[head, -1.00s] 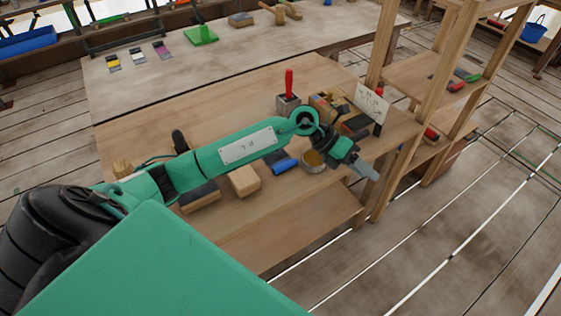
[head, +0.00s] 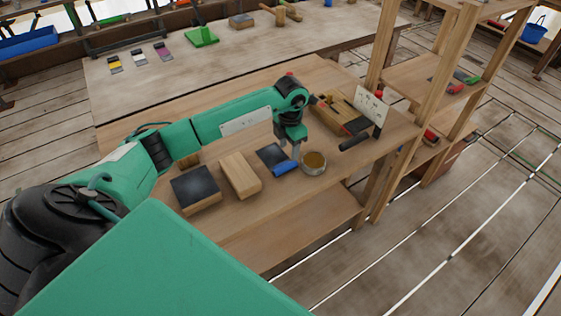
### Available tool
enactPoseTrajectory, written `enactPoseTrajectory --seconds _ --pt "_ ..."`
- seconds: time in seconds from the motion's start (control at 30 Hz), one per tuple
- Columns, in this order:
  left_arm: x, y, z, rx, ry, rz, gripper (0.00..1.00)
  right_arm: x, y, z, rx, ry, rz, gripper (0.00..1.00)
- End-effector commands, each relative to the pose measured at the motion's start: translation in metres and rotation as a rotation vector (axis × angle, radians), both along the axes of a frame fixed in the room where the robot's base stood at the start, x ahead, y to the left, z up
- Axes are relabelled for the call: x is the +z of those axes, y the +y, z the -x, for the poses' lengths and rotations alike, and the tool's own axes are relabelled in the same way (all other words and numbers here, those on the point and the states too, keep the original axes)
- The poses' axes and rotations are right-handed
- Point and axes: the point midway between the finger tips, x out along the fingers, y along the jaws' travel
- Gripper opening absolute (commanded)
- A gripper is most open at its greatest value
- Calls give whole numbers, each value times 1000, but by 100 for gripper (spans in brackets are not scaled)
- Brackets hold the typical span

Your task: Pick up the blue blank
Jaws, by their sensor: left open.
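The blue blank (head: 286,168), a short blue cylinder, lies on the wooden bench between a dark square pad (head: 272,155) and a round tin (head: 314,162). My left gripper (head: 291,152) points down just above the blank, with its fingers open. The fingers overlap the blank's upper edge in the picture, and I cannot tell whether they touch it. My right gripper is not in view.
A pale wooden block (head: 240,175) and a dark-topped block (head: 195,188) stand left of the blank. A wooden tool tray (head: 340,115) and a white card (head: 371,104) stand at the back right. Shelf posts (head: 383,45) rise at the right.

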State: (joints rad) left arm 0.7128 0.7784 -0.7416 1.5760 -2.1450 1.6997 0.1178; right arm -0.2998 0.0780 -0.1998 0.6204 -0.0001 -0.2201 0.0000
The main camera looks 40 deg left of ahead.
Motion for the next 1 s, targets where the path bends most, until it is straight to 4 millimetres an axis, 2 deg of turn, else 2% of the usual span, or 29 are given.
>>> enactPoseTrajectory --seconds 0.1,0.33,0.47,0.6,0.87,0.9,1.0 --pt "-13 -1 0 0 0 1 47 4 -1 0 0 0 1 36" --pt "-28 0 2 0 2 2 47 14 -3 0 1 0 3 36" --pt "-47 1 5 1 3 2 47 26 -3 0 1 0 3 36" --pt "-65 1 4 1 0 3 47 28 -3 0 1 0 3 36" --pt "-71 2 4 -1 -2 2 47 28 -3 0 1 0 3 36" --pt "-71 2 4 -1 -1 2 45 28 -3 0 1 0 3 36" --pt "-70 2 4 -1 -1 2 26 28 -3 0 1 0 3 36"
